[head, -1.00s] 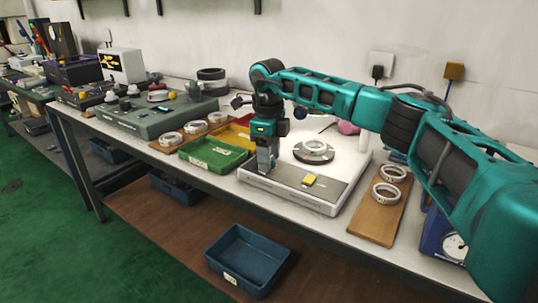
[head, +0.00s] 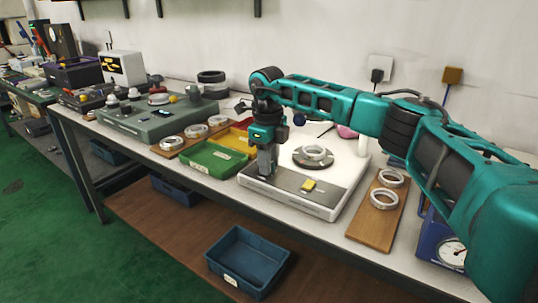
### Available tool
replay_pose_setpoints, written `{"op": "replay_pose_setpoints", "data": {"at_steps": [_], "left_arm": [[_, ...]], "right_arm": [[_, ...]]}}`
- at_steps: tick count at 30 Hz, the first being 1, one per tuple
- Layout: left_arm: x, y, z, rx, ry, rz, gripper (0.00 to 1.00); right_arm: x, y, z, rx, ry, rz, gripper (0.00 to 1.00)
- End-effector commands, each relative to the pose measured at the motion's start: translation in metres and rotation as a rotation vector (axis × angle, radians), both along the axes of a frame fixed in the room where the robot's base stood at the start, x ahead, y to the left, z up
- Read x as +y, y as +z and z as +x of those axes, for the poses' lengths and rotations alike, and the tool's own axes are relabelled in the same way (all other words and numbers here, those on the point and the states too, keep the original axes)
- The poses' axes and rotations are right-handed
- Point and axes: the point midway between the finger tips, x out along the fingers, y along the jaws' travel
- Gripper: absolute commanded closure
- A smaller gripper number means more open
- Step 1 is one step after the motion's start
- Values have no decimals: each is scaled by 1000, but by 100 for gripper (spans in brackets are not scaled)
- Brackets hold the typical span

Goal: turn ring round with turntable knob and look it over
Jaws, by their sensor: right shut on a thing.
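A pale metal ring (head: 314,152) lies on the dark round turntable (head: 327,163) of the white inspection unit (head: 352,186). My right gripper (head: 266,176) points down at the left front part of the unit, left of the turntable. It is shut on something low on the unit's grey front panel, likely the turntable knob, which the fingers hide. My left gripper is not in view.
A wooden board (head: 370,229) with two rings lies to the right, another board (head: 163,149) with several rings to the left. Green (head: 205,165) and yellow trays stand beside the unit. A blue bin (head: 246,262) sits below, on the lower shelf.

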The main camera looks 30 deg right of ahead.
Motion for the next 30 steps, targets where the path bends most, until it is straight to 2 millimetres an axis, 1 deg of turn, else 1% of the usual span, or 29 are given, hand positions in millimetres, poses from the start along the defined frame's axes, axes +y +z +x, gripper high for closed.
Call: {"op": "replay_pose_setpoints", "data": {"at_steps": [1, 3, 9, 15, 18, 21, 30], "left_arm": [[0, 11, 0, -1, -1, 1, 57], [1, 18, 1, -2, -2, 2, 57], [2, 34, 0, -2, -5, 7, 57], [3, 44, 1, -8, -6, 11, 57], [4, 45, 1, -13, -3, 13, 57], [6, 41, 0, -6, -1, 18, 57], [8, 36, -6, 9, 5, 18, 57]], "right_arm": [[0, 4, 0, 2, -31, 0, 100], [0, 5, 0, 1, -81, 0, 100], [1, 4, 0, 1, -216, 1, 100], [1, 3, 1, -2, -319, 0, 100], [1, 2, 1, -1, -353, -1, 100], [0, 1, 1, -1, -376, -1, 100], [0, 0, 1, -3, -391, -1, 100]]}}
